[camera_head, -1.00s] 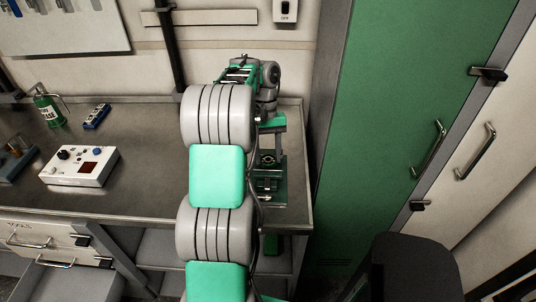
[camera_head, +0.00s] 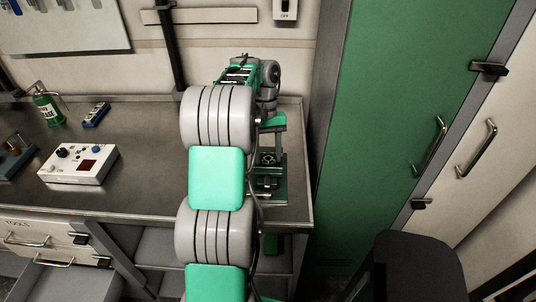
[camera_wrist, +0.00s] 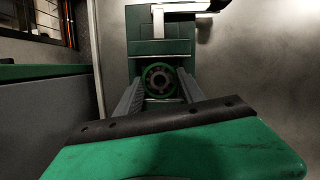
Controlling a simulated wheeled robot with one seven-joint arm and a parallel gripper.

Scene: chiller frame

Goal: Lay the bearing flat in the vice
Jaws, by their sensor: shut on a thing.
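The bearing (camera_wrist: 160,79) is a small ring with a green band and a dark centre. In the wrist view it sits between the two grey fingers of my gripper (camera_wrist: 159,86), which is shut on it. Its round face shows towards the wrist camera. The green vice (camera_wrist: 160,47) lies behind and around it in that view. In the head view the vice (camera_head: 268,185) stands at the right end of the bench, below my gripper (camera_head: 268,158). I cannot tell whether the bearing touches the vice.
The metal bench (camera_head: 140,125) holds a white control box (camera_head: 78,166), a blue item (camera_head: 96,115) and a green bottle (camera_head: 48,110), all well left of my arm. A green cabinet (camera_head: 400,110) stands right of the bench. The bench between the box and my arm is clear.

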